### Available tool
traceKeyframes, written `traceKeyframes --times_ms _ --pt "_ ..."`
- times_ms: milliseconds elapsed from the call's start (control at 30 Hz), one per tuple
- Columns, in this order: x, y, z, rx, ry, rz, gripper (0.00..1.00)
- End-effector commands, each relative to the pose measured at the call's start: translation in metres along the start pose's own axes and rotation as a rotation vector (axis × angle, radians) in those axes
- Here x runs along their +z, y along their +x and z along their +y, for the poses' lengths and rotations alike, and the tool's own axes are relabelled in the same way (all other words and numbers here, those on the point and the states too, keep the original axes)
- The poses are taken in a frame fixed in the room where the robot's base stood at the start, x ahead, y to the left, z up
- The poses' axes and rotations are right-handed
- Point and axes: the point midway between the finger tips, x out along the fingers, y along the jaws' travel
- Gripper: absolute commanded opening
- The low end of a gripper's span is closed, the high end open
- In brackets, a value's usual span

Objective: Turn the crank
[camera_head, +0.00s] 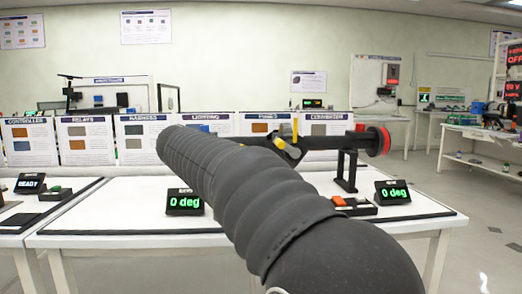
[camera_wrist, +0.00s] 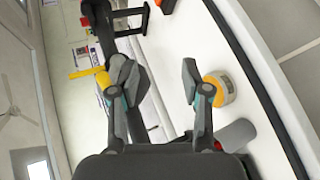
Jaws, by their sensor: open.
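The crank rig shows in the head view as a dark horizontal shaft (camera_head: 325,141) with a red-rimmed disc (camera_head: 381,141) at its right end, on a black stand (camera_head: 346,172). Yellow parts (camera_head: 278,142) show near its left end, partly behind my arm. In the wrist view, my gripper (camera_wrist: 157,78) is open, with nothing clearly between its fingers. A yellow bar (camera_wrist: 87,72) is left of the left finger. A round orange-and-white part (camera_wrist: 218,90) is just right of the right finger; I cannot tell whether they touch. My arm hides much of the rig.
Two green displays read 0 deg: the left display (camera_head: 185,204) and the right display (camera_head: 392,193). An orange-and-black box (camera_head: 353,206) sits by the right one. Labelled panels line the back of the white bench (camera_head: 120,208). A grey cylinder (camera_wrist: 237,135) is below the right finger.

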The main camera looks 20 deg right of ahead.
Motion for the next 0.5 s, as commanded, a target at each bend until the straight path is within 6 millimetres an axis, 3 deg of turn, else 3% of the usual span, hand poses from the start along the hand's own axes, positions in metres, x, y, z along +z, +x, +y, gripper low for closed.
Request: traceKeyframes --times_ms 33,200,333,500 --pt "-0.02 -0.001 0.005 0.064 -0.005 -0.022 0.47" --pt "-0.062 -0.017 0.029 0.262 0.012 -0.099 0.47" --pt "-0.081 -0.03 0.036 0.364 0.034 -0.141 0.47" --pt "-0.09 -0.038 0.041 0.427 0.054 -0.169 0.47"
